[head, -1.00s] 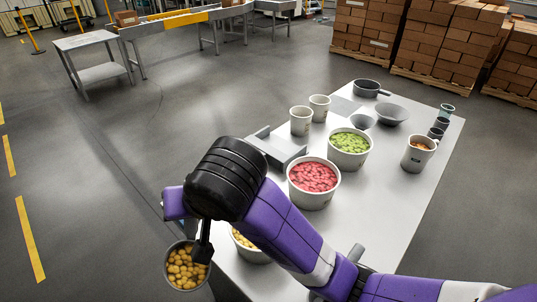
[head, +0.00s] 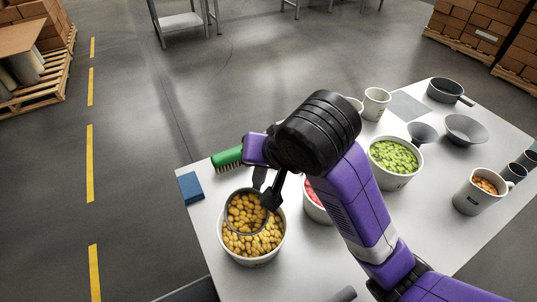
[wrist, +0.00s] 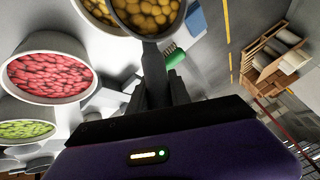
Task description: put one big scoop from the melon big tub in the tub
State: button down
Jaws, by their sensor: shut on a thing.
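My gripper (head: 268,188) is shut on the handle of a round scoop (head: 228,226). The scoop is heaped with yellow-orange candies and is over a white tub (head: 236,259) of the same candies; whether it touches them is unclear. In the wrist view, the filled scoop (wrist: 146,28) is at the top, ahead of my gripper (wrist: 158,85). A tub of green candies (head: 393,158) stands farther right, and a tub of red candies (head: 312,204) is partly behind my arm. I cannot read which is melon. A white handled tub (head: 473,195) at right holds some orange candies.
A green brush (head: 227,158) and a blue block (head: 191,187) lie at the table's left edge. The table's front right is clear.

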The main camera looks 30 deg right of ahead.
jog(key=shift+w+d+f+m+g+y+p, duration=0.35)
jog(key=shift+w+d+f+g+y+p, duration=0.15)
jog(key=shift+d+g+y+p, duration=0.3)
jog(key=shift+w+d+f+m+g+y+p, duration=0.4)
jog(key=shift+g+y, duration=0.3)
jog(key=shift+y, duration=0.3)
